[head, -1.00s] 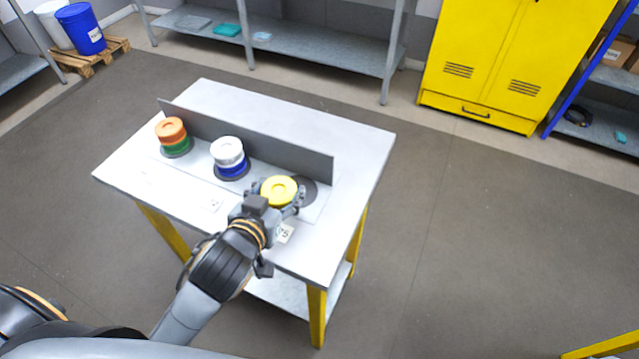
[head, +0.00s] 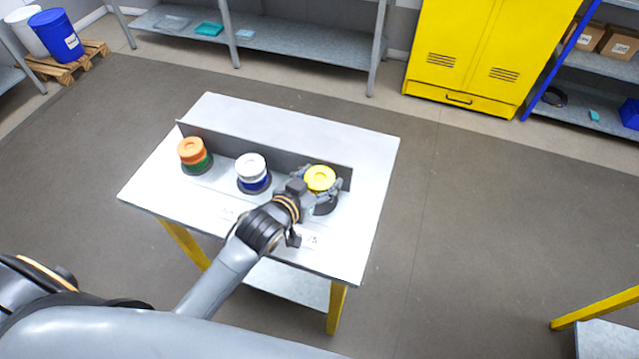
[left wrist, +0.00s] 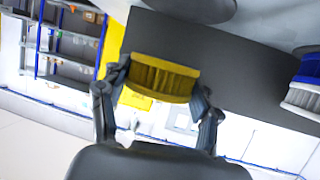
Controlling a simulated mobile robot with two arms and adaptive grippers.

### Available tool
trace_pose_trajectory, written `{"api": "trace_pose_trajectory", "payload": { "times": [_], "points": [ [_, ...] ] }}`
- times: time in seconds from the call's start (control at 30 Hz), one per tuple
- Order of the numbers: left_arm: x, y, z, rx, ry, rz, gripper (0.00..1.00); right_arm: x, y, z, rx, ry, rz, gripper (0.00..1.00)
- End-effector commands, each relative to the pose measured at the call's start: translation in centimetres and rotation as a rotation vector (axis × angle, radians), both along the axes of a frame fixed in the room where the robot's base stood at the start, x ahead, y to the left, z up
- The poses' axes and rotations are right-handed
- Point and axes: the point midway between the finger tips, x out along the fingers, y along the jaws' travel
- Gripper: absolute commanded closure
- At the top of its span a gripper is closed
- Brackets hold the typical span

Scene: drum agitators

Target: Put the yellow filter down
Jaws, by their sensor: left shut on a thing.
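My left gripper (head: 322,190) is shut on the yellow filter (head: 320,178) at the right end of the fixture on the table. The filter also shows between the fingers in the left wrist view (left wrist: 162,78). In the head view it appears over the dark round base at that end; I cannot tell whether it touches it. A white filter on a blue one (head: 251,168) stands at the middle place. An orange filter on a green one (head: 191,151) stands at the left place. My right gripper is not in view.
A grey upright plate (head: 280,158) runs behind the stacks. The white table top (head: 368,200) is bare to the right. A yellow cabinet (head: 465,60), grey shelves (head: 290,50) and blue drum (head: 57,36) stand farther back.

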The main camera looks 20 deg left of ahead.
Motion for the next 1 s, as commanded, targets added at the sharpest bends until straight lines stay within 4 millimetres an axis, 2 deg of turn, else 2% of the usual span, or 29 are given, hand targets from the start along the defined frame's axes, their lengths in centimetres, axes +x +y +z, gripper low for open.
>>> {"api": "trace_pose_trajectory", "payload": {
  "times": [0.1,0.2,0.43,0.93,0.97,1.0],
  "points": [
    [0.0,0.0,-1.8,0.001,0.004,0.001,0.64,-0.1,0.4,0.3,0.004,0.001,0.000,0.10],
    [0.0,0.0,-2.4,-0.001,0.001,0.000,0.64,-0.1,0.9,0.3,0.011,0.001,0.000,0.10],
    [0.0,0.0,-2.4,0.000,0.000,0.000,0.64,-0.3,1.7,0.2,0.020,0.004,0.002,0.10],
    [0.0,0.0,-3.6,0.000,0.001,0.000,0.64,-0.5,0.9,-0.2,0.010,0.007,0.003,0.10],
    [0.0,0.0,-3.6,-0.001,0.001,0.000,0.35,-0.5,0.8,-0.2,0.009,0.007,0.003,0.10],
    [0.0,0.0,-3.6,0.000,0.001,0.000,0.27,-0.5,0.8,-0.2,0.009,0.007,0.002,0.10]
  ]
}}
